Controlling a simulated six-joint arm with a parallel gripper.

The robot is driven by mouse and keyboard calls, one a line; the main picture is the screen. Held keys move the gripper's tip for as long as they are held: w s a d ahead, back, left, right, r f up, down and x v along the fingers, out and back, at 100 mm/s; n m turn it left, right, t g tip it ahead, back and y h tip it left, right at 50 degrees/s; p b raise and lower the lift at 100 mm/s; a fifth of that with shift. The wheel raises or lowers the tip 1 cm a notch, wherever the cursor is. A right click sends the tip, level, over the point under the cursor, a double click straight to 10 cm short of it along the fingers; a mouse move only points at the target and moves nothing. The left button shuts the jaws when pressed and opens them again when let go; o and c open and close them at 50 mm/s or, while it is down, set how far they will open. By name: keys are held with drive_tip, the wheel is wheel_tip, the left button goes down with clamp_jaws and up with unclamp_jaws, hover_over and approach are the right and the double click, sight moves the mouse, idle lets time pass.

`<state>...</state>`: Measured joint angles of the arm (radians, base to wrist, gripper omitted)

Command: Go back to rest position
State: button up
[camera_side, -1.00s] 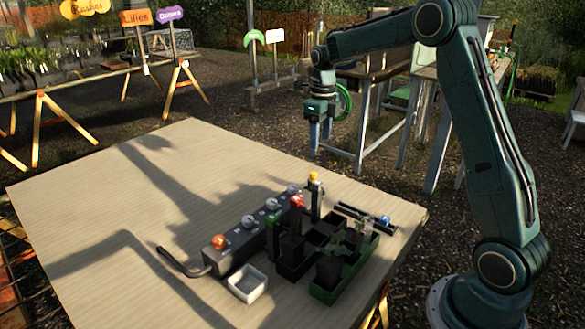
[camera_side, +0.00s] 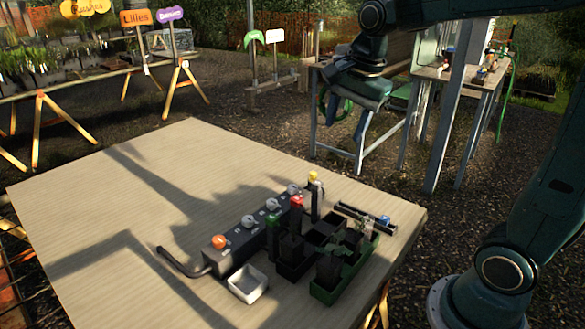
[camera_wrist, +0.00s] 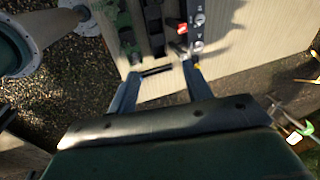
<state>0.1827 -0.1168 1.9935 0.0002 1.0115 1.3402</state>
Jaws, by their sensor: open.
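My gripper (camera_side: 352,120) is raised beyond the far right edge of the table (camera_side: 130,220), high above the ground and apart from everything on the table. In the wrist view its two fingers (camera_wrist: 160,75) stand apart with nothing between them. A yellow-capped tube (camera_side: 313,190) stands upright at the back of the dark tray cluster (camera_side: 290,272). A red-capped tube (camera_side: 297,216) and a green-capped tube (camera_side: 273,235) stand upright beside the grey block. A dark tube with a blue cap (camera_side: 385,219) is at the right end of the cluster.
A long grey block with knobs (camera_side: 246,242) and a cable lies on the table. A small white dish (camera_side: 248,286) sits in front of it. A grey side bench (camera_side: 400,84) stands behind my gripper. The table's left half is clear.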

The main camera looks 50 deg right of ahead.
drive_tip(key=s+a+f+n+t, duration=0.1)
drive_tip(key=s+a+n, duration=0.2)
drive_tip(key=s+n, duration=0.5)
drive_tip(key=s+a+f+n+t, duration=0.1)
drive_tip(key=s+a+n, duration=0.2)
drive_tip(key=s+n, duration=0.5)
drive_tip(key=shift+f+n+t+y, duration=0.15)
drive_tip(key=shift+n+t+y, duration=0.15)
drive_tip(key=shift+n, duration=0.4)
